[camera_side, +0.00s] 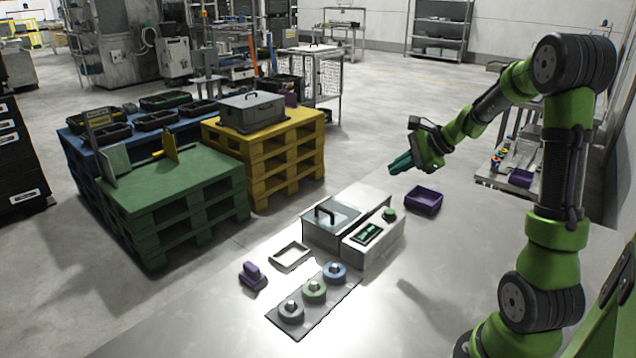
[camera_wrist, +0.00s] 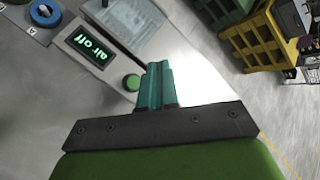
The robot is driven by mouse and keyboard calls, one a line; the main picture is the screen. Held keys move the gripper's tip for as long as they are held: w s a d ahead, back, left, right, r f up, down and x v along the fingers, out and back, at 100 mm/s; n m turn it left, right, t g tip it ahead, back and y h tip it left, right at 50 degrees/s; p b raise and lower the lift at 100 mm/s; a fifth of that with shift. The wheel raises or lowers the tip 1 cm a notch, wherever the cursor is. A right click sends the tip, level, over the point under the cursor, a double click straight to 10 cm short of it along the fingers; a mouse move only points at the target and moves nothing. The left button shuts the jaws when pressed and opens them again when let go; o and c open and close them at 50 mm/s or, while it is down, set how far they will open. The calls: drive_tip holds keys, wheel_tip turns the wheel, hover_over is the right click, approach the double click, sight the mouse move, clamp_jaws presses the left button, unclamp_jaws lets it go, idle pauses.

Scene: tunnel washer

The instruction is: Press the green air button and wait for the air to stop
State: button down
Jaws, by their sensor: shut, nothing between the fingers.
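The washer (camera_side: 322,236) is a grey box with a black-handled lid, standing on the metal table. Its control panel at the right has a dark display (camera_side: 367,233) and a round green air button (camera_side: 389,213). In the wrist view the display (camera_wrist: 90,45) reads "air off" in green letters, and the green button (camera_wrist: 132,82) shows just left of my fingers. My gripper (camera_side: 400,165) has teal fingers and is shut and empty, raised above the table beyond the button in the side view. It also shows in the wrist view (camera_wrist: 157,72), apart from the button.
A purple tray (camera_side: 423,201) sits right of the washer. Green (camera_side: 185,215) and yellow (camera_side: 290,160) pallets stand left. The table's right part is clear.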

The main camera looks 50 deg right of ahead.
sight(393, 212)
drive_tip(key=shift+a, duration=0.1)
drive_tip(key=shift+f, duration=4.4)
drive_tip(key=shift+f, duration=0.15)
drive_tip(key=shift+f, duration=0.3)
drive_tip(key=shift+f, duration=0.5)
drive_tip(key=shift+r, duration=0.95)
drive_tip(key=shift+r, duration=2.5)
